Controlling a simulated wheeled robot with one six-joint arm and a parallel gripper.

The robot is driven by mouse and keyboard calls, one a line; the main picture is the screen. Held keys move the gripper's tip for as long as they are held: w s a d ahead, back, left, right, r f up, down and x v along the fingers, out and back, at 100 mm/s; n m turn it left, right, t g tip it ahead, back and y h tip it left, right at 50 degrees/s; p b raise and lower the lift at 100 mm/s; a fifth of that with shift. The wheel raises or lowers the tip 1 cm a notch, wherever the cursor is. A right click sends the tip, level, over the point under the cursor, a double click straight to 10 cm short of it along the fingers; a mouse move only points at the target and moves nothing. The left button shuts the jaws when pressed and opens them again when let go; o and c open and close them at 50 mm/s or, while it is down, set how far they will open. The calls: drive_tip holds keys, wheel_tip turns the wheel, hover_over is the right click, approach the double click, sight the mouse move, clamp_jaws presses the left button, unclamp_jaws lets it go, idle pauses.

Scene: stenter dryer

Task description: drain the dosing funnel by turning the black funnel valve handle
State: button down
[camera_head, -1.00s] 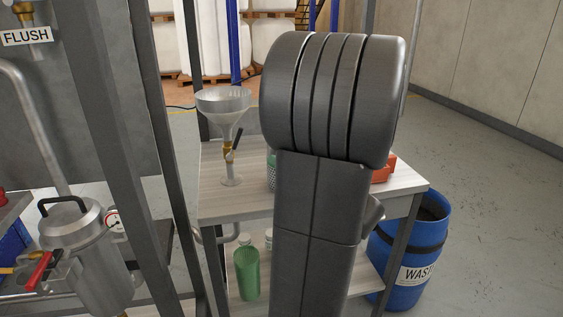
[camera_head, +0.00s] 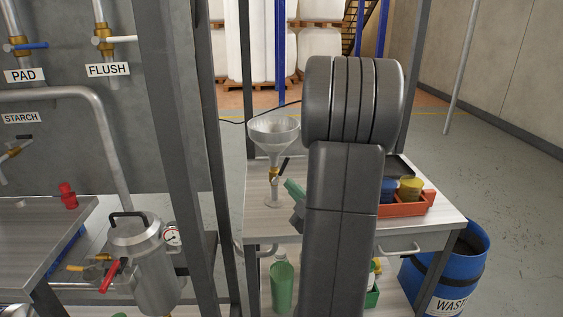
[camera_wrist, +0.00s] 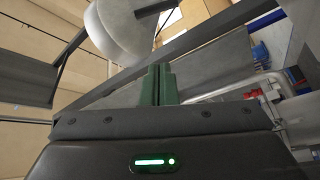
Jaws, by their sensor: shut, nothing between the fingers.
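My arm hides the table's middle. A red tray (camera_head: 405,209) with blue and yellow items is at the right. A green bottle (camera_head: 282,284) stands on the lower shelf. A blue waste drum (camera_head: 455,270) stands right. A dark frame post (camera_head: 180,150) rises left of the table.

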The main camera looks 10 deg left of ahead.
sight(285, 167)
drive_tip(key=w+a+r+n+p, duration=0.2)
drive_tip(key=w+a+p, duration=0.2)
drive_tip(key=w+a, duration=0.3)
drive_tip(key=shift+w+d+f+p, duration=0.25)
drive_tip(key=shift+w+d+f, duration=0.15)
drive_tip(key=shift+d, duration=0.25)
drive_tip(key=shift+w+d+f+p, duration=0.2)
drive_tip(key=shift+w+d+f, duration=0.15)
drive_tip(key=shift+d, duration=0.25)
drive_tip(key=shift+d+f+m+t+b, duration=0.45)
drive_tip(key=shift+m+b, duration=0.35)
drive_tip(key=shift+b, duration=1.5)
drive_tip(key=m+b, duration=0.1)
drive_tip(key=b, duration=0.1)
drive_tip(key=m+t+b, duration=0.1)
drive_tip(key=b, duration=0.2)
drive_tip(key=shift+w+d+f, duration=0.15)
drive_tip(key=shift+d+f, duration=0.25)
drive_tip(key=m+b, duration=0.1)
drive_tip(key=b, duration=0.1)
drive_tip(key=d+m+t+h+b, duration=0.1)
drive_tip(key=b, duration=0.2)
drive_tip(key=f+m+t+b, duration=0.1)
drive_tip(key=m+b, duration=0.1)
drive_tip(key=b, duration=0.1)
drive_tip(key=shift+w+d, duration=0.25)
drive_tip(key=shift+d, duration=0.15)
drive_tip(key=shift+b, duration=0.45)
